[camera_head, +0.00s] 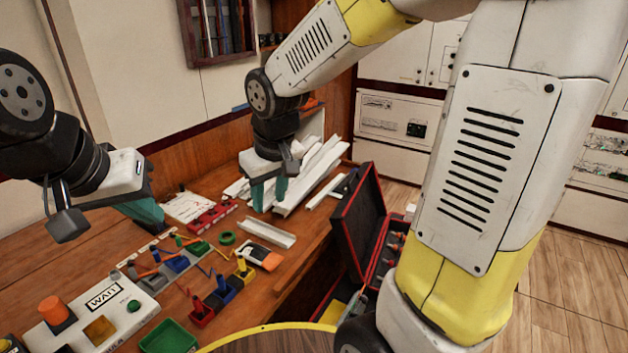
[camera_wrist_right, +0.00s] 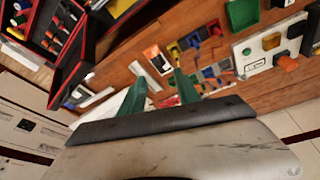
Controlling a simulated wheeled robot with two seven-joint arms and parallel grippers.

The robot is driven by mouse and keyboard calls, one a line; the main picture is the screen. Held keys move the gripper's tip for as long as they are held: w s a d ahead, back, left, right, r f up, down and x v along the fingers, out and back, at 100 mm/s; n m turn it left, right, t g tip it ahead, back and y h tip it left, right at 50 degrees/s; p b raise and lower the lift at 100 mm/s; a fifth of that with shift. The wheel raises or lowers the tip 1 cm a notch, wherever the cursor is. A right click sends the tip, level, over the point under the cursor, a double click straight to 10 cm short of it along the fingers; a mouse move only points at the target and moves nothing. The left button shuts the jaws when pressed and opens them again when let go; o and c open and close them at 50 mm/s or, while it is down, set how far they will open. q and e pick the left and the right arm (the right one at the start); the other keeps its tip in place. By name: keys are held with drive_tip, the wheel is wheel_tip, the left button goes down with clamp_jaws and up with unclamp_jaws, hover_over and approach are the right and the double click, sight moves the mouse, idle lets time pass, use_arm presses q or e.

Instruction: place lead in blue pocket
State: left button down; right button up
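A front row of small pockets holds a red, a blue (camera_head: 225,293) and a yellow one. A back row has another blue pocket (camera_head: 178,263) beside a grey and a green one. Thin orange leads (camera_head: 148,272) lie by the back row; which one is the task's lead I cannot tell. My right gripper (camera_head: 268,206) is open and empty, pointing down near the white channels, beyond the pockets. It also shows open in the right wrist view (camera_wrist_right: 160,80). My left gripper (camera_head: 145,212) hangs at the left; its finger gap is hidden.
An orange-and-white meter (camera_head: 260,256) and a white channel (camera_head: 267,232) lie right of the pockets. A white panel with a WAIT label (camera_head: 103,296) and a green tray (camera_head: 168,338) are at the front left. An open red-edged case (camera_head: 358,230) stands at the right.

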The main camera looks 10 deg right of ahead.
drive_tip(key=s+d+r+m+t, duration=0.1)
drive_tip(key=s+d+r+m, duration=0.1)
drive_tip(key=s+d+r, duration=0.2)
drive_tip(key=s+d+r+m+t+y, duration=0.1)
drive_tip(key=s+d+r, duration=0.3)
drive_tip(key=s, duration=0.4)
drive_tip(key=shift+d+m+t, duration=0.4)
drive_tip(key=shift+d+m, duration=0.3)
drive_tip(key=shift+m, duration=0.1)
drive_tip(key=shift+w, duration=0.1)
